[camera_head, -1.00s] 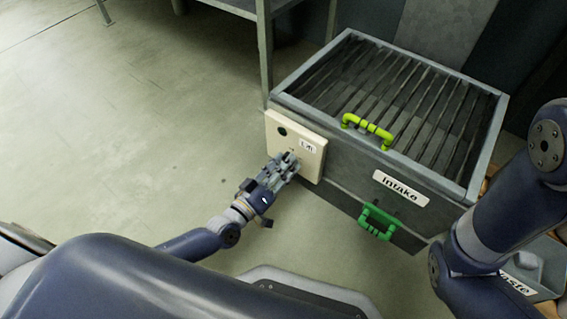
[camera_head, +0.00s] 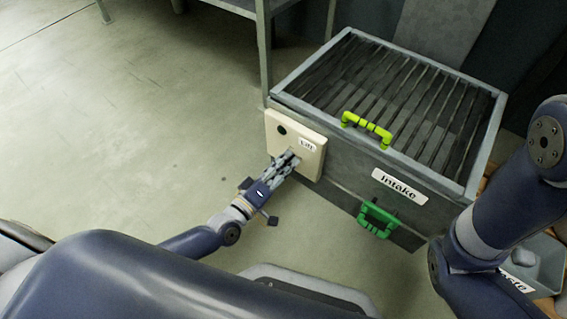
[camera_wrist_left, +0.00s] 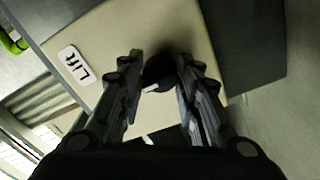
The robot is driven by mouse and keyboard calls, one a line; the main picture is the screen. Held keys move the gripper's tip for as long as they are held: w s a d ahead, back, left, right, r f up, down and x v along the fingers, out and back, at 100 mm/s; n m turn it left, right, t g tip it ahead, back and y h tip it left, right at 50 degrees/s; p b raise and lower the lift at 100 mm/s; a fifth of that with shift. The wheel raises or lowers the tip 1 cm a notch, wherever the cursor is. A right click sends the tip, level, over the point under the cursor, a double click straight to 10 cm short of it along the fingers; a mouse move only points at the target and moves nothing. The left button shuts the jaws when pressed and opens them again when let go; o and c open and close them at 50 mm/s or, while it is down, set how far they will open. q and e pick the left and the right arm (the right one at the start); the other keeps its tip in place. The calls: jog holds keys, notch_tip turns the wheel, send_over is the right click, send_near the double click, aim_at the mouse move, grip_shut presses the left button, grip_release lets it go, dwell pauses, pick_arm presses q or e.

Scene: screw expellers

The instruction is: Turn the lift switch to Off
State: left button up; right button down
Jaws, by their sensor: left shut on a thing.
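The cream lift panel (camera_head: 310,139) with its "Lift" label is on the left end of the grey intake box's front. In the left wrist view the panel (camera_wrist_left: 108,42) fills the upper middle, with the label (camera_wrist_left: 75,66) at left. A dark round switch knob (camera_wrist_left: 158,70) sits on the panel between my left fingertips. My left gripper (camera_head: 290,157) is at the panel's lower part, and in the left wrist view its fingers (camera_wrist_left: 160,75) are shut on the knob. My right gripper is out of view.
The intake box (camera_head: 345,160) has a slatted top, a yellow-green handle (camera_head: 367,130) and a green handle (camera_head: 378,218). A grey waste bin (camera_head: 535,265) is at lower right, beside my right arm. A metal frame leg (camera_head: 264,50) stands behind the panel. Floor at left is clear.

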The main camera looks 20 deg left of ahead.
pick_arm(q)
jog(key=shift+a, duration=0.1)
jog(key=o, duration=1)
jog(key=shift+o, duration=0.2)
jog(key=v, duration=1.2)
